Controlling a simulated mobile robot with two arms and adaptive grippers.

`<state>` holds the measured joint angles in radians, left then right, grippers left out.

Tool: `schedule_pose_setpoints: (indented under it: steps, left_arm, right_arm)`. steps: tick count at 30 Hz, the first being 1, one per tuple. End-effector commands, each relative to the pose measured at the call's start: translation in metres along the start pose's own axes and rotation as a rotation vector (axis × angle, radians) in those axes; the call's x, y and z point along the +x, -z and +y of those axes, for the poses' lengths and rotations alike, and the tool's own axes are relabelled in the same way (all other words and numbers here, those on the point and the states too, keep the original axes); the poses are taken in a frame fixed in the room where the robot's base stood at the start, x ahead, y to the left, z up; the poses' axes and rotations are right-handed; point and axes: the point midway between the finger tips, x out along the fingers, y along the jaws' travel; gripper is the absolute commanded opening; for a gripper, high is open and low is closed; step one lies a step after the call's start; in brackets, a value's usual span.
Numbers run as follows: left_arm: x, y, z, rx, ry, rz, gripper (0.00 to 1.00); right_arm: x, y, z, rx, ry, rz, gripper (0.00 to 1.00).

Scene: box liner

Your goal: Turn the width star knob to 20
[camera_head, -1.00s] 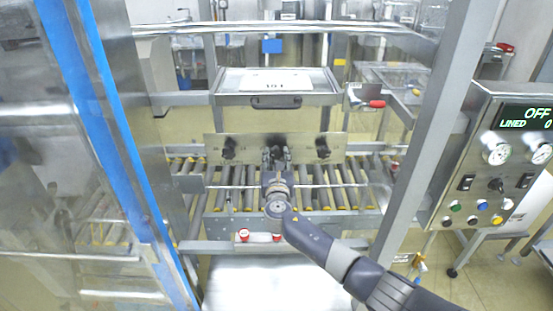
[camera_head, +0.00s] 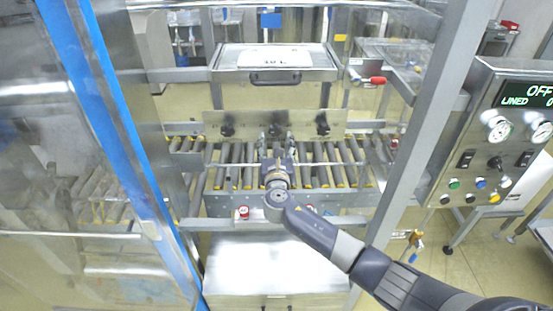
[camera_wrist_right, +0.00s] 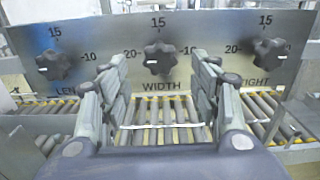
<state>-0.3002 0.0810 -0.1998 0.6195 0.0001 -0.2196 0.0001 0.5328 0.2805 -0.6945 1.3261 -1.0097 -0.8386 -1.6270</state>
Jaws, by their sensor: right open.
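The width star knob (camera_wrist_right: 160,58) is black and lobed, in the middle of a metal panel (camera_wrist_right: 108,32) in the right wrist view. The panel reads 15 above it, 20 on its left and 10 on its right, with WIDTH below. A small white mark on the knob appears toward its left side. In the head view the knob (camera_head: 276,127) shows just beyond my right gripper (camera_head: 276,139). That gripper is open and empty, its fingers left and right of the knob in the wrist view, apart from it. My left gripper is out of view.
The length knob (camera_wrist_right: 57,62) is on the left and the height knob (camera_wrist_right: 268,55) on the right of the same panel. Rollers (camera_head: 235,165) run below the panel. A control box (camera_head: 480,150) stands at the right. Upright frame posts flank the workspace.

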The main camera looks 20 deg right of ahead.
Motion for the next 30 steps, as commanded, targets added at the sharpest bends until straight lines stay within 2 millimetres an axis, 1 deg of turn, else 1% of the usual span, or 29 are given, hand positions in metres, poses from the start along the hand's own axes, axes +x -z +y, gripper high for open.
schedule_pose_setpoints:
  steps: [1, 3, 9, 12, 15, 20, 30]
  left_arm:
    - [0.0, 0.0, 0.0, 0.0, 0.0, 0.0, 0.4]
    - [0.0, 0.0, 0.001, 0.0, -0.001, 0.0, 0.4]
    - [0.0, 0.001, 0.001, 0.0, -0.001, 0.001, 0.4]
    - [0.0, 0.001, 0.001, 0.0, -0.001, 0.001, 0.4]
    - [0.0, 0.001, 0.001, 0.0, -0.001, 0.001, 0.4]
    - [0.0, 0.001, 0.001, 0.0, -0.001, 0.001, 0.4]
    - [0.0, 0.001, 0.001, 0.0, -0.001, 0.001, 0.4]
  right_arm:
    - [-0.01, 0.001, 0.0, 0.001, -0.001, 0.002, 0.57]
    - [-0.022, 0.001, 0.0, 0.001, -0.002, 0.002, 0.57]
    - [-0.055, 0.001, 0.0, 0.0, -0.002, 0.002, 0.57]
    - [-0.068, 0.001, 0.0, -0.001, -0.001, 0.003, 0.57]
    - [-0.077, 0.001, 0.0, -0.001, -0.001, 0.002, 0.57]
    - [-0.083, 0.001, 0.0, -0.001, 0.0, 0.001, 0.57]
    - [-0.083, 0.001, 0.0, -0.001, 0.0, 0.001, 0.57]
